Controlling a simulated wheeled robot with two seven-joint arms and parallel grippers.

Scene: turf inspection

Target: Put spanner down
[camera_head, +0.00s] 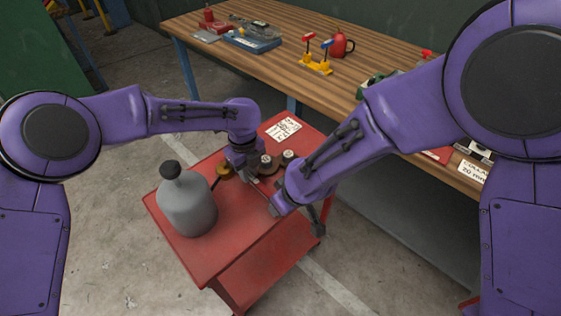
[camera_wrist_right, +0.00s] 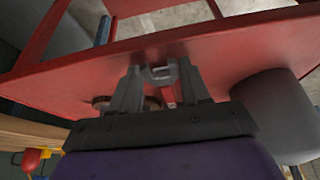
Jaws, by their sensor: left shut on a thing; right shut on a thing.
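In the wrist view, the grey open-ended jaw of the spanner (camera_wrist_right: 161,73) shows between the fingers of my right gripper (camera_wrist_right: 162,90), over the red cart top (camera_wrist_right: 230,58). The rest of the spanner is hidden by the gripper. In the head view, my right forearm hides most of this grip. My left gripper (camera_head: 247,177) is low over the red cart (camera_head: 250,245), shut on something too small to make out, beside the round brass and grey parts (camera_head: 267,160). I cannot tell whether the spanner touches the cart top.
A grey bottle (camera_head: 188,205) with a black cap stands on the cart's left part. A white label (camera_head: 284,129) lies at the cart's back. Behind is a wooden bench (camera_head: 290,60) with a red can (camera_head: 341,45) and yellow-red clamps (camera_head: 316,62). The cart's front part is clear.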

